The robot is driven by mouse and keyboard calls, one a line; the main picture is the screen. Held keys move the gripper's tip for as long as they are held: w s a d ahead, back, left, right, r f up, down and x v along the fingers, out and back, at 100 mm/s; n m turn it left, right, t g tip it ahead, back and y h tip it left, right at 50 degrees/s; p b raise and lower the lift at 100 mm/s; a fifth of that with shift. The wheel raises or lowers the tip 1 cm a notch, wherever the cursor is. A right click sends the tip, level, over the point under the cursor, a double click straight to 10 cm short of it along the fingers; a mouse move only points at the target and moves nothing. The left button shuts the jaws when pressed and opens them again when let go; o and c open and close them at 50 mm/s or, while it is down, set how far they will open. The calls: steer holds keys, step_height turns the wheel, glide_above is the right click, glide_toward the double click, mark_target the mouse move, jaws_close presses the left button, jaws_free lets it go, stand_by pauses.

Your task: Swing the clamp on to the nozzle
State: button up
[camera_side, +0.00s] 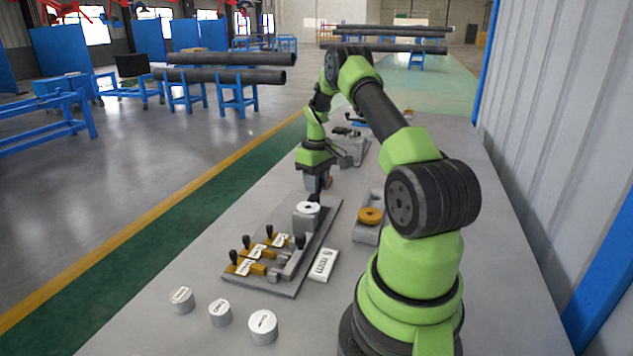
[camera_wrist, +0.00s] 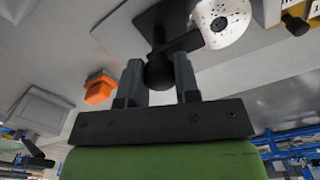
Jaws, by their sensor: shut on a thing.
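The nozzle is most likely the pale round-topped part (camera_side: 307,209) on the dark base plate; a white disc with small dark holes (camera_wrist: 222,18) shows at the top of the wrist view. The clamp is a black arm (camera_wrist: 186,43) with a black ball knob (camera_wrist: 160,73); its arm reaches towards the disc's edge, and I cannot tell whether it lies over it. My gripper (camera_wrist: 158,78) is shut on the knob, one finger on each side. In the side view my gripper (camera_side: 315,192) is low, just behind the nozzle, and hides most of the clamp.
Several black-knobbed yellow levers (camera_side: 256,254) stand on the plate's near part. A white marked block (camera_side: 323,265) lies to its right. A grey block (camera_side: 367,232) carries an orange disc (camera_side: 370,215). Labelled white cylinders (camera_side: 263,326) stand in front. An orange hexagonal piece (camera_wrist: 99,88) is near my gripper.

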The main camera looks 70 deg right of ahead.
stand_by(0.3)
steer(key=o, duration=0.9)
steer(key=shift+r, duration=0.1)
step_height(320, 180, up, 10)
steer(key=shift+f, duration=0.1)
steer(key=w+a+r+t, duration=0.1)
steer(key=a+r+t, duration=0.1)
steer(key=a+r, duration=0.7)
steer(key=w+a+r+t, duration=0.2)
steer(key=a+r, duration=0.3)
steer(key=a, duration=0.7)
steer(key=s+a+t, duration=0.1)
steer(key=s+a, duration=0.3)
steer(key=s+a+t+y, duration=0.1)
steer(key=s+a, duration=0.3)
steer(key=a, duration=0.1)
steer(key=s+a+t+y, duration=0.1)
steer(key=s+a, duration=0.3)
steer(key=a, duration=0.1)
steer(key=shift+s+a, duration=0.1)
steer(key=shift+a, duration=0.15)
